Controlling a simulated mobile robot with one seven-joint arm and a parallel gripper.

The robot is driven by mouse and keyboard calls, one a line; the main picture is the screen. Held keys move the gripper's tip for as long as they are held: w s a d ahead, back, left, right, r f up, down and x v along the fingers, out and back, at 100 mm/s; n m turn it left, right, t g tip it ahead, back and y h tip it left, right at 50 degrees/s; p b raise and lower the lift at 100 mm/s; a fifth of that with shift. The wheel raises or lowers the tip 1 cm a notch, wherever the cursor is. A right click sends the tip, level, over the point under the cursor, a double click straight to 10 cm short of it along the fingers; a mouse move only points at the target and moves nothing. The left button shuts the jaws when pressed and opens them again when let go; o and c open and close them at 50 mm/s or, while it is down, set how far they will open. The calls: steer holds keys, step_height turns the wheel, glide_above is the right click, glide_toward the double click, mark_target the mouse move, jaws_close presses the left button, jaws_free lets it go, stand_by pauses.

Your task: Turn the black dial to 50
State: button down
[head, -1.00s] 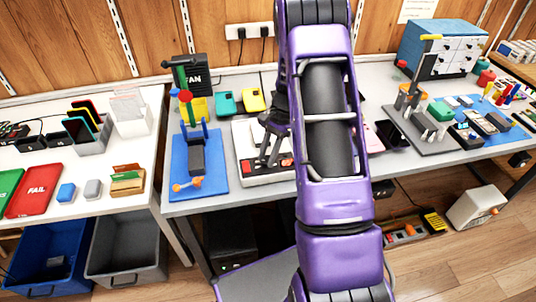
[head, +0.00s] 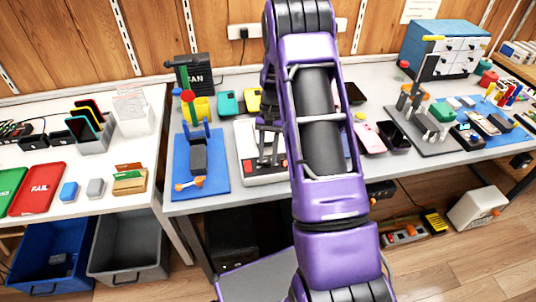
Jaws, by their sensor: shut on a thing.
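A white device (head: 245,139) with a dark front panel and a red part stands in the middle of the grey table, partly behind my arm. My gripper (head: 270,161) is at the front of this device, pointing down. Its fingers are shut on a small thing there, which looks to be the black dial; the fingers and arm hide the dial. No scale or number on it can be read.
A blue mat (head: 181,185) with a black-and-orange fixture lies left of the device. A red FAIL tray (head: 37,189) is on the white table at left.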

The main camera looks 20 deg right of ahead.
stand_by(0.4)
steer(key=c, duration=0.6)
jaws_free()
steer(key=shift+r, duration=0.1)
steer(key=p+v, duration=0.1)
steer(key=v, duration=1.6)
steer(key=shift+w, duration=0.2)
